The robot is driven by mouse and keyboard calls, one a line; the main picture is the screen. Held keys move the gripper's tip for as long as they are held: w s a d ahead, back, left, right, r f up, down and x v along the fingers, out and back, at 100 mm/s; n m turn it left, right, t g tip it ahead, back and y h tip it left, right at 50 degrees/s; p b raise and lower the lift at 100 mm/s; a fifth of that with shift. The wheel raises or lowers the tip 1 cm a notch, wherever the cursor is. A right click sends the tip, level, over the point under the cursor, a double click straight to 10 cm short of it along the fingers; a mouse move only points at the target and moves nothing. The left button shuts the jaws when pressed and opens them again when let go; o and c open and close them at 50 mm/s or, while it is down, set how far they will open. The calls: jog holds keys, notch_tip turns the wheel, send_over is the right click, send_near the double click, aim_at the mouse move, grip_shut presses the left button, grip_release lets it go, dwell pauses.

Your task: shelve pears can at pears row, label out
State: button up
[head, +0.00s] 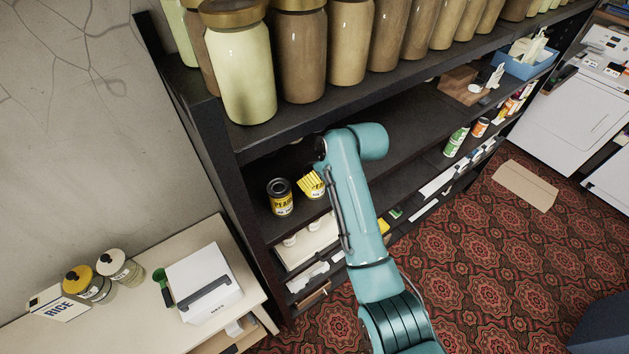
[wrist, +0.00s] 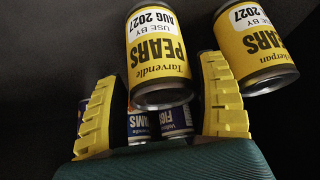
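A yellow-labelled pears can (wrist: 158,50) marked Tarvendle shows in the wrist view, label toward the camera and its print upside down there. Its lower end in the picture lies between the yellow fingertips of my gripper (wrist: 160,80), with narrow dark gaps on both sides. The fingers look spread, and I see no clear contact. A second pears can (wrist: 257,45) marked Ackerpan or similar is just to the right. In the head view, a pears can (head: 281,197) stands upright on the shelf, label out. My gripper (head: 312,184) is just right of it, partly hidden by my arm.
Blue-labelled cans (wrist: 158,123) show between the fingers in the wrist view. Large jars (head: 300,55) line the shelf above. Green and orange cans (head: 456,141) stand farther along the row's shelf.

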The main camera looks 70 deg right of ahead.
jog(key=c, duration=0.9)
jog(key=o, duration=0.5)
jog(key=c, duration=0.5)
notch_tip(320, 180, up, 5)
jog(key=p, duration=0.4)
jog(key=shift+r+p, duration=0.1)
jog(key=shift+p, duration=0.2)
